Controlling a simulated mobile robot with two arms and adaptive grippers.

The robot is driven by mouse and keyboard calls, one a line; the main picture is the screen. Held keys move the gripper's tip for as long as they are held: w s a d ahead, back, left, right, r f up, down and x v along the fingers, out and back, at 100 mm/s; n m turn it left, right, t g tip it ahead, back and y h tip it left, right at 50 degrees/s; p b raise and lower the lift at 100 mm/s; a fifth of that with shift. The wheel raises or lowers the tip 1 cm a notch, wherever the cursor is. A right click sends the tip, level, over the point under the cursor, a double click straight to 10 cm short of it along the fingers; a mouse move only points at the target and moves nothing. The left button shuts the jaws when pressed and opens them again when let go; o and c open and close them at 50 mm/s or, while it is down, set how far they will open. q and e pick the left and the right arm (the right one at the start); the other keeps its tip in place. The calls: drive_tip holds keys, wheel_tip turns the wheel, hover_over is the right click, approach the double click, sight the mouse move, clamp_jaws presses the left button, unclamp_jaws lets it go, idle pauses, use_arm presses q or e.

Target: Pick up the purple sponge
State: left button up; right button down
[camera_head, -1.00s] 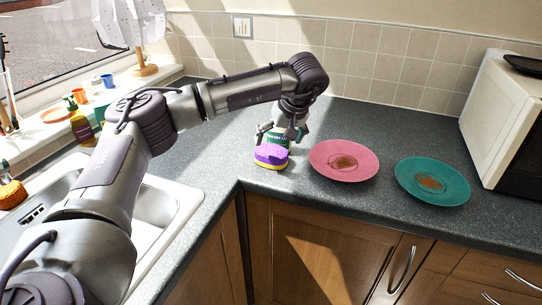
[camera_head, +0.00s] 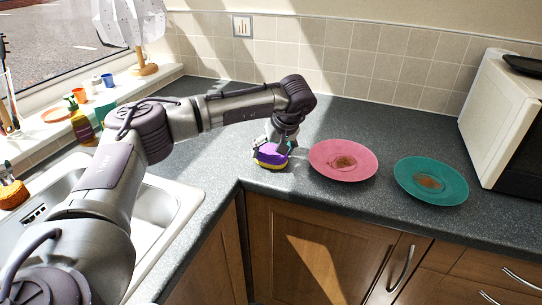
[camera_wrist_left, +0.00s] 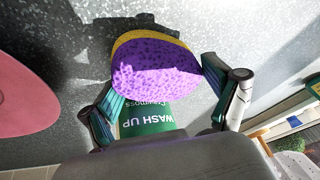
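The purple sponge (camera_head: 271,158), with a yellow layer, lies on the grey worktop just left of the pink plate. It fills the middle of the left wrist view (camera_wrist_left: 157,70). My left gripper (camera_head: 273,146) is down at the sponge, with one finger on each side of it. In the left wrist view the fingers (camera_wrist_left: 163,80) are spread about as wide as the sponge. The right fingertip is at the sponge's edge; I cannot tell whether either finger presses on it. My right gripper is in neither view.
The pink plate (camera_head: 325,152) and teal plate (camera_head: 408,176), both soiled, lie to the right, before a microwave (camera_head: 502,115). The sink (camera_head: 172,205) is at left.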

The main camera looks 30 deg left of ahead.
use_arm(q)
drive_tip(key=shift+d+r, duration=0.1)
drive_tip(key=shift+d, duration=0.05)
drive_tip(key=shift+s+d+r, duration=0.1)
drive_tip(key=shift+d+r, duration=0.15)
drive_tip(key=s+d+r+b, duration=0.1)
drive_tip(key=s+d+r, duration=0.1)
drive_tip(key=d, duration=0.4)
drive_tip(key=s+d+r, duration=0.2)
drive_tip(key=d+r, duration=0.3)
drive_tip(key=d, duration=0.1)
drive_tip(key=shift+s+d+r+b, duration=0.15)
drive_tip(key=shift+s+d+b, duration=0.05)
drive_tip(key=shift+s+b, duration=0.15)
